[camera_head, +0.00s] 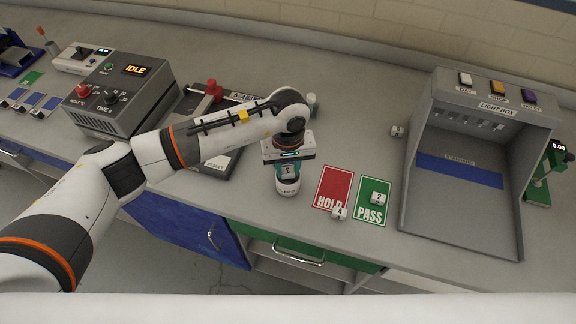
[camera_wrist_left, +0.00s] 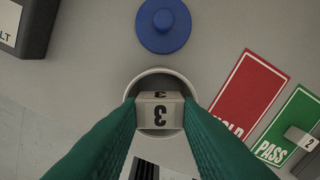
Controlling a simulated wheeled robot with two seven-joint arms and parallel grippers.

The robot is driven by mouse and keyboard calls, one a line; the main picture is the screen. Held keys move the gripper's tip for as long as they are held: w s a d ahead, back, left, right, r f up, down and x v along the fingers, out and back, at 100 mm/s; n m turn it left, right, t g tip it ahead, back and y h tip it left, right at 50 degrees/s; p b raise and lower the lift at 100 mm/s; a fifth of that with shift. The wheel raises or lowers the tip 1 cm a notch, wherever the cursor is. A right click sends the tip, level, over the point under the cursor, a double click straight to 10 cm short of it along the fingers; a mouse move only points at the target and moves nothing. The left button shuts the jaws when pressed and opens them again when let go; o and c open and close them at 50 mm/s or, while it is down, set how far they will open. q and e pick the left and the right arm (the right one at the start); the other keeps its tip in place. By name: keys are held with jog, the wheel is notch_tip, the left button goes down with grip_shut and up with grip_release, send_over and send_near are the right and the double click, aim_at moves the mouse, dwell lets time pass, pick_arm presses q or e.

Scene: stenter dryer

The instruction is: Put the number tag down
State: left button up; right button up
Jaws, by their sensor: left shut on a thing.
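My left gripper (camera_head: 288,172) is shut on a small white number tag marked 3 (camera_wrist_left: 160,112). In the left wrist view the green fingers (camera_wrist_left: 160,118) pinch it from both sides. A round white-rimmed thing (camera_wrist_left: 133,88), perhaps a cup, shows around and behind the tag. In the head view a white rounded body (camera_head: 288,189) shows just under the fingers. I cannot tell whether the tag touches it. My right gripper is not in view.
A red HOLD card (camera_head: 333,185) and a green PASS card (camera_head: 374,188) lie to the right. Tag 2 (camera_head: 378,198) lies on PASS; another tag (camera_head: 340,214) is at HOLD's lower edge. A blue knobbed disc (camera_wrist_left: 163,25) lies nearby. The light box (camera_head: 440,100) stands at right.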

aim_at(288, 171)
pick_arm(q)
jog(key=shift+f, duration=0.15)
jog(key=o, duration=1)
jog(key=shift+r+p, duration=0.9)
jog(key=shift+p, duration=0.2)
jog(key=shift+r+b, duration=2.1)
jog(key=shift+r, duration=3.7)
